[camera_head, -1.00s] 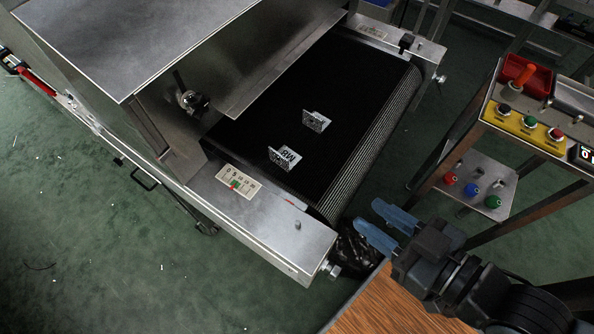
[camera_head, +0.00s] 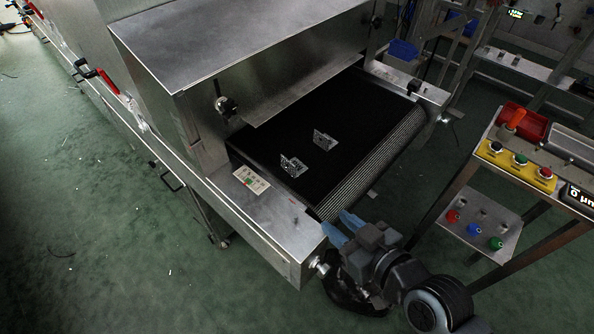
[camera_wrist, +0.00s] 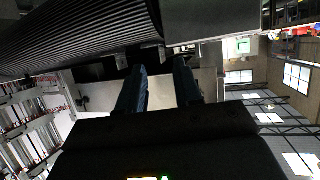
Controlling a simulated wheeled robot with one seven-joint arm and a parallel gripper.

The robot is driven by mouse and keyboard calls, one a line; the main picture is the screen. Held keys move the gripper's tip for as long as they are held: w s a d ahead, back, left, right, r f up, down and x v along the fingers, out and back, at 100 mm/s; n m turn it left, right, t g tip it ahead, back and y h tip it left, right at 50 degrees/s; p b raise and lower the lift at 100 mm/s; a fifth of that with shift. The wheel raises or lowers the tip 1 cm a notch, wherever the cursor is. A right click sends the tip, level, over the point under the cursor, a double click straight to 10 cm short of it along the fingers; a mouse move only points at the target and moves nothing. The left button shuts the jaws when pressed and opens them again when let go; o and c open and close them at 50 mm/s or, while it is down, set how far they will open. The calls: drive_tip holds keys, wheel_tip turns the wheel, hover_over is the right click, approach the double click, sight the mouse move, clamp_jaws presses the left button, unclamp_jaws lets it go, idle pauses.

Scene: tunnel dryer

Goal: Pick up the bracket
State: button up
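Two small grey metal brackets lie on the black conveyor belt (camera_head: 350,110) in the head view. The nearer bracket (camera_head: 293,166) is close to the belt's near edge, and the farther bracket (camera_head: 324,141) is a little behind and right of it. My gripper (camera_head: 342,227) is beyond the belt's near right corner, well apart from both brackets. Its two blue fingers are spread with nothing between them.
The dryer's steel hood (camera_head: 230,50) covers the belt's far left part. A steel side rail with a label plate (camera_head: 251,179) runs along the near side. A stand with buttons (camera_head: 520,160) is at the right.

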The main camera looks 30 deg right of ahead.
drive_tip(key=n+y, duration=0.2)
approach(290, 162)
drive_tip(key=shift+w+a+f, duration=0.6)
drive_tip(key=shift+w, duration=0.3)
drive_tip(key=shift+p+x, duration=0.4)
drive_tip(key=shift+x, duration=1.1)
drive_tip(key=x, duration=0.2)
drive_tip(key=d+p+x, duration=0.1)
drive_tip(key=x, duration=0.2)
drive_tip(key=shift+a, duration=0.1)
clamp_jaws()
